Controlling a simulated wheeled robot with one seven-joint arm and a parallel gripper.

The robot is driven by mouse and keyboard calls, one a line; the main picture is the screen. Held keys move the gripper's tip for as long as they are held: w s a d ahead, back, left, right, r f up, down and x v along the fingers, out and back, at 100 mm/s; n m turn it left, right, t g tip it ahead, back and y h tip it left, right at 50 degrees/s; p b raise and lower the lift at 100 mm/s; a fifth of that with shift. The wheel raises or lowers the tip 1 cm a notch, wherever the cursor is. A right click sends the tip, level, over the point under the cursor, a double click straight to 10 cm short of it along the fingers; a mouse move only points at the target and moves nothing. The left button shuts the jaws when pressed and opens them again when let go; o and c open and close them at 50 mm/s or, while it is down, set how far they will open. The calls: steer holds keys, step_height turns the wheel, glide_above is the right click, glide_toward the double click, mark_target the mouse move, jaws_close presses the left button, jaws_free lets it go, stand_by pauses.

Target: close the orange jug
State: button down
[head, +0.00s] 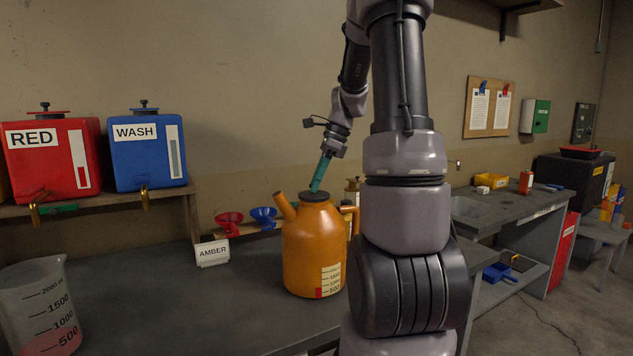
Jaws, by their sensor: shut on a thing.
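The orange jug (314,245) stands upright on the dark bench, with a spout at upper left, a handle at right and a level scale low on its front. Its black lid (312,197) is at the jug's mouth and looks roughly level. I cannot tell whether it is fully seated. My gripper (317,185) comes down tilted from the upper right, its teal fingers ending at the top of the lid. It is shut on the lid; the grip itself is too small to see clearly. My arm hides part of the jug's right side.
An AMBER sign (212,254) stands left of the jug, near a red funnel (229,223) and a blue funnel (264,217). A measuring beaker (42,310) is at front left. Red (55,160) and blue (148,155) containers sit on a shelf. Bench between beaker and jug is clear.

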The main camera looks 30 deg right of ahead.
steer(key=shift+c, duration=0.3)
jaws_free()
stand_by(0.4)
steer(key=shift+r, duration=3.45)
jaws_close()
steer(key=shift+f, duration=0.25)
